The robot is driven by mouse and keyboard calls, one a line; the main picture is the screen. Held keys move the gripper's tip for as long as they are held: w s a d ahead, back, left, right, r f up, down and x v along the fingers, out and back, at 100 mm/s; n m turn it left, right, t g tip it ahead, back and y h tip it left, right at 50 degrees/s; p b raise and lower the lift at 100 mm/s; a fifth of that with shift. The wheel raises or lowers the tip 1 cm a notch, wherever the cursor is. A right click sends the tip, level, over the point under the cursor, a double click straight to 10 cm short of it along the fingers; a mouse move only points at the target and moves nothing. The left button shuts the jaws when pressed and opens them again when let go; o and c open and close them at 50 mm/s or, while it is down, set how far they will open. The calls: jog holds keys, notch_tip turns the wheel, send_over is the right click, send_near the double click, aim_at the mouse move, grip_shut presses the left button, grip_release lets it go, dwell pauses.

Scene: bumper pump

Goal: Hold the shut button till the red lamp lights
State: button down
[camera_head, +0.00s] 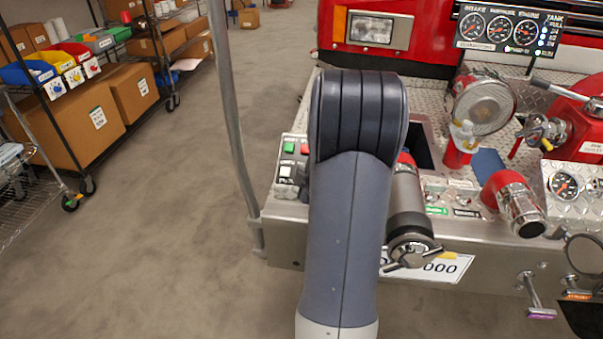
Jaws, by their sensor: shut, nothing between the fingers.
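A small control panel (281,181) sits at the left end of the metal bumper. It bears a green square (289,148), a red square (304,149) and a pale square (285,170). I cannot tell which is a lamp or a button, or whether the red one is lit. No label for the shut button is readable. My arm stands upright in front, and its dark elbow and grey link hide the panel's right side. My gripper is not visible.
Right of my arm, a metal cylinder with a handle (410,250) stands at the bumper's front. A chrome-ended red fitting (512,200) and a gauge plate (565,188) are further right. A grey pole (235,130) rises left of the panel.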

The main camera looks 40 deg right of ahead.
jog(key=shift+f, duration=0.1)
jog(key=shift+w+d+f+b, duration=0.2)
jog(key=shift+f+b, duration=0.1)
jog(key=shift+b, duration=0.25)
jog(key=shift+w+d+f+b, duration=0.1)
jog(key=shift+d+f+b, duration=0.1)
jog(key=shift+f+b, duration=0.3)
dwell(0.4)
jog(key=shift+r, duration=0.15)
dwell(2.7)
jog(key=shift+s+a+r+p, duration=0.3)
jog(key=shift+a+r+p, duration=0.1)
jog(key=shift+r, duration=0.35)
jog(key=shift+r, duration=0.1)
jog(key=r, duration=0.1)
jog(key=s+a+r+p, duration=0.1)
jog(key=a+r+p, duration=0.1)
jog(key=r, duration=0.1)
jog(key=shift+s, duration=0.35)
